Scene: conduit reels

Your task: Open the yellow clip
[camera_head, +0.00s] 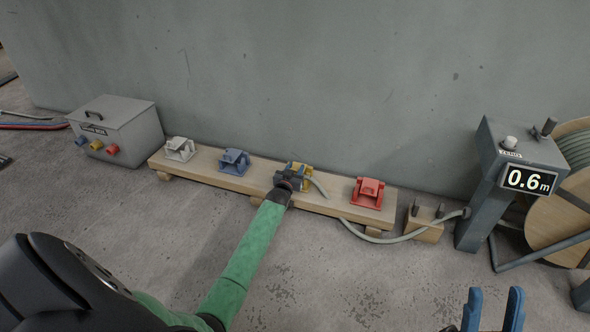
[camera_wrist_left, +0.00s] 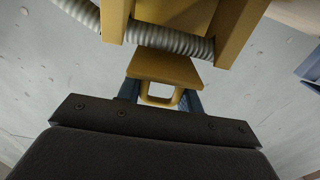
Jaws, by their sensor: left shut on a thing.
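The yellow clip (camera_head: 307,168) sits on the long wooden board, between the blue and red clips. My left gripper (camera_head: 287,180) is at it and partly hides it in the head view. In the left wrist view, the blue fingers of my left gripper (camera_wrist_left: 160,97) are shut on the yellow clip's looped tab (camera_wrist_left: 162,68). A grey ribbed conduit (camera_wrist_left: 170,42) runs across between the clip's yellow uprights. In the head view the conduit (camera_head: 318,186) comes out to the clip's right. My right gripper (camera_head: 492,312) is at the bottom right, its blue fingers apart and empty.
On the wooden board (camera_head: 335,206) are a white clip (camera_head: 179,149), a blue clip (camera_head: 234,161) and a red clip (camera_head: 367,192). A grey box (camera_head: 130,132) stands left; a post with a 0.6 m display (camera_head: 527,180) and a reel (camera_head: 560,205) stand right. A wall is behind.

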